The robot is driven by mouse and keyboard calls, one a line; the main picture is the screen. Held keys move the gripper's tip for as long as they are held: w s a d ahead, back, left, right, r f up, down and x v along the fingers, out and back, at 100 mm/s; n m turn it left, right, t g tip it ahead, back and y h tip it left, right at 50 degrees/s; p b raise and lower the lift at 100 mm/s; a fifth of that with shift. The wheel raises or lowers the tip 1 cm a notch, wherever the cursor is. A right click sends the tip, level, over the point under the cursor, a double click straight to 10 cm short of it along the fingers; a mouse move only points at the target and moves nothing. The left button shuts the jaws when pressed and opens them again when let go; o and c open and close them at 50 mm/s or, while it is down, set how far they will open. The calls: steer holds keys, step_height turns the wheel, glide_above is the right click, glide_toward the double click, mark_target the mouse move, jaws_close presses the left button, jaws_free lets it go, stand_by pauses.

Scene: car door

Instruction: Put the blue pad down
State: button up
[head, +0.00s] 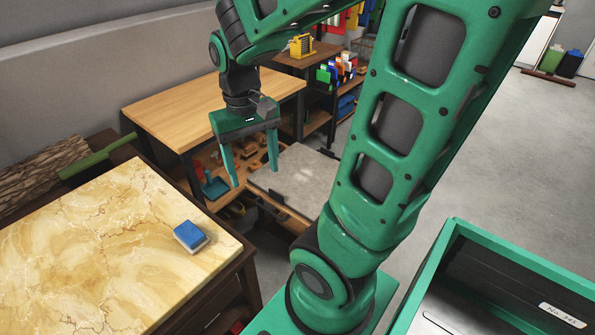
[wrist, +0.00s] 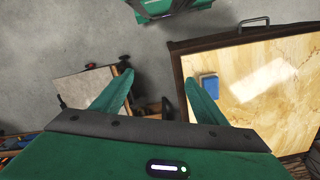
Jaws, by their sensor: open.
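The blue pad (head: 190,236), blue on top with a pale layer below, lies on the yellow marbled tabletop (head: 90,240) near its right edge. It also shows in the wrist view (wrist: 210,84), on the same marbled top (wrist: 260,85). My gripper (head: 253,175) is open, with its fingers apart and nothing between them. It is above and to the right of the pad in the head view, clear of the tabletop. In the wrist view my gripper (wrist: 160,97) points down, and the pad is to the right of its right finger.
A wooden table (head: 210,100) stands behind my gripper. A grey board (head: 297,177) lies lower down, beyond the fingers. A green-handled tool (head: 95,160) and a rough log (head: 40,170) are by the marbled top's back edge. Much of the marbled top is bare.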

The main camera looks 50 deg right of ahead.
steer(key=s+d+r+m, duration=0.1)
steer(key=s+d, duration=0.3)
steer(key=s, duration=0.6)
steer(key=shift+s+d+m+t, duration=0.2)
steer(key=shift+m+t, duration=0.1)
steer(key=shift+m, duration=0.4)
steer(key=shift+w+f, duration=0.25)
steer(key=shift+w, duration=0.4)
steer(key=shift+o, duration=0.7)
